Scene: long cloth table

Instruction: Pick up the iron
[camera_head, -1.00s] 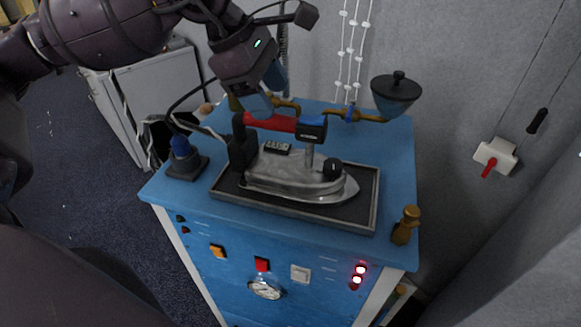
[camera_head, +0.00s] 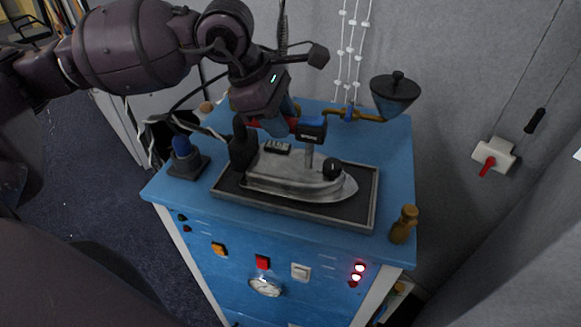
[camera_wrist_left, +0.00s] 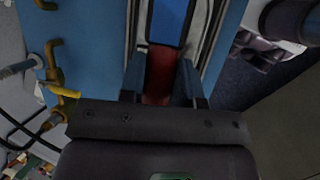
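The iron (camera_head: 290,178) is a silver steam iron with a black rear, a red handle (camera_head: 262,124) and a blue-black front block (camera_head: 311,129). It sits flat on a dark tray (camera_head: 358,212) on the blue cabinet. My left gripper (camera_head: 280,122) is at the handle from behind and above. In the left wrist view, the left gripper's (camera_wrist_left: 161,88) fingers stand on either side of the red handle (camera_wrist_left: 160,72), apart from each other; firm contact cannot be made out. The fingers partly hide the handle in the head view. My right gripper is not in view.
The blue cabinet (camera_head: 190,205) has a blue-topped knob (camera_head: 181,147) on its left, a brass-coloured peg (camera_head: 404,224) at its front right and a dark funnel cup (camera_head: 394,95) on a brass pipe behind. A grey wall (camera_head: 450,60) stands close behind and to the right.

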